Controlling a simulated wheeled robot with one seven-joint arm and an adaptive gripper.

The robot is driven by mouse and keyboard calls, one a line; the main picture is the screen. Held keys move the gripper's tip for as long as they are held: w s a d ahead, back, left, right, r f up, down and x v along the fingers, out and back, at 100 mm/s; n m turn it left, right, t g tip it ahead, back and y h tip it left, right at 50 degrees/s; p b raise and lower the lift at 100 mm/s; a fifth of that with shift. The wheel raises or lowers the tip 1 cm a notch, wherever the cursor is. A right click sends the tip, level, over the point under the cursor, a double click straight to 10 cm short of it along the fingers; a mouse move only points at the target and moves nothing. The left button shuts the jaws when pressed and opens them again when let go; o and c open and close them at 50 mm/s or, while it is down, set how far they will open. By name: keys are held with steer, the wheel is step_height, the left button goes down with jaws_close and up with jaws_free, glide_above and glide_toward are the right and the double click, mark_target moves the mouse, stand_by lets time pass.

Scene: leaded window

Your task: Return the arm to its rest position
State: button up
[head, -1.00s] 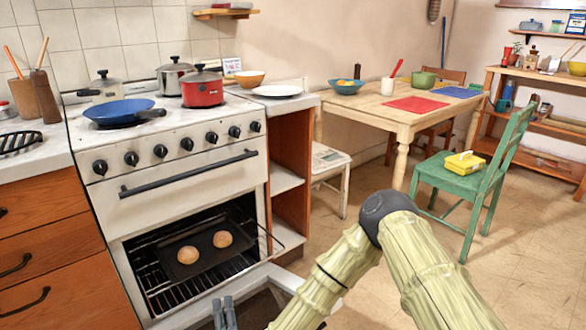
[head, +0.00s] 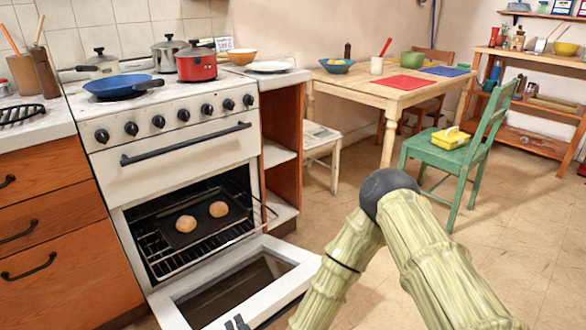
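My arm reaches in from the lower right of the head view, with its dark elbow joint above the floor to the right of the open oven door (head: 290,290). The tips of my gripper (head: 237,323) just show at the bottom edge, in front of the door. The tips look close together; most of the gripper is cut off by the frame, so its opening cannot be told. Nothing is seen held in the visible part. Two round buns (head: 202,217) lie on a dark baking tray (head: 184,239) on the oven rack.
The stove (head: 180,150) carries a blue pan (head: 115,86) and a red pot (head: 196,66). Drawers (head: 50,230) stand at left. A green chair (head: 440,155) with a yellow object and a wooden table (head: 350,90) stand behind my arm.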

steer(key=s+d+f+n+g+h+b, duration=0.2)
steer(key=s+d+f+n+g, duration=0.15)
steer(key=s+d+f, duration=0.45)
steer(key=s+d+f+n+g+h+b, duration=0.1)
steer(key=s+d+f+n+g+b, duration=0.25)
steer(key=d+f, duration=0.65)
steer(key=s+d+f+n+g+h+b, duration=0.2)
steer(key=s+d+g+h, duration=0.3)
steer(key=s+d, duration=1.3)
step_height(320, 180, up, 38)
steer(key=w+d+y+p, duration=0.1)
steer(key=w+p, duration=0.1)
steer(key=p, duration=3.6)
steer(key=shift+w+d+g, duration=0.15)
steer(key=shift+w+g, duration=0.15)
steer(key=shift+g, duration=0.1)
